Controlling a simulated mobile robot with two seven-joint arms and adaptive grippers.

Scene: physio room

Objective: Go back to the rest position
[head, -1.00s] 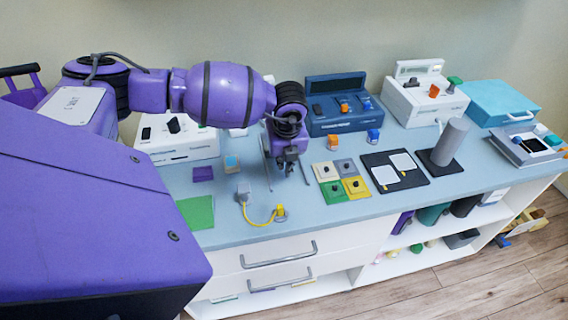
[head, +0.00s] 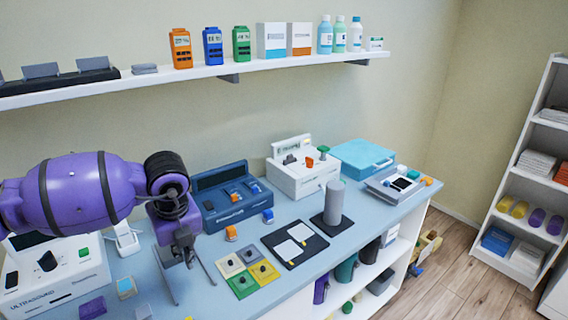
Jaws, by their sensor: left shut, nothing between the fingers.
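My left arm is purple and comes in from the left, over the left part of the counter (head: 368,222). My left gripper (head: 190,270), dark with thin grey fingers, hangs pointing down at the counter, left of the four coloured pads (head: 240,286). It is shut and holds nothing. Whether its tips touch the counter is hard to tell. My right gripper is not in view.
An ultrasound unit (head: 62,285) stands left of the gripper. A dark blue unit (head: 226,212) and a white unit (head: 290,182) stand behind. A grey cylinder (head: 333,204) stands right of a black mat (head: 291,258). A wall shelf (head: 130,80) runs above.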

